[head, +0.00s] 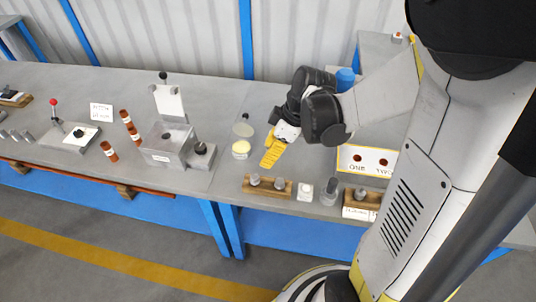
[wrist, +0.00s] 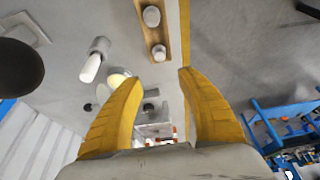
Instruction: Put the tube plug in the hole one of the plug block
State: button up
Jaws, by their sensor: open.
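The plug block appears as a white, yellow-edged panel (head: 368,170) with two dark red holes marked ONE and TWO, at the right of the bench. My arm partly covers its surroundings. I cannot tell for sure which piece is the tube plug. Grey plugs (head: 254,180) stand in a wooden rack (head: 267,190) at the bench's front edge; the rack also shows in the wrist view (wrist: 151,37). My gripper (head: 268,160) has yellow fingers and hangs above the bench behind the rack, left of the panel. In the wrist view its fingers (wrist: 161,75) are apart, with nothing between them.
A grey cylinder (head: 329,191) and a small white block (head: 305,191) stand right of the rack. A second wooden rack (head: 360,198) is farther right. Pale yellow discs (head: 241,148) are beside my gripper.

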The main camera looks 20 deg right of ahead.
jog(key=s+a+r+m+t+h, duration=0.3)
jog(key=s+r+m+t, duration=0.1)
jog(key=s+r+m, duration=0.6)
jog(key=shift+a+r+m+t+h, duration=0.3)
jog(key=shift+r+m, duration=0.1)
jog(key=shift+r, duration=0.85)
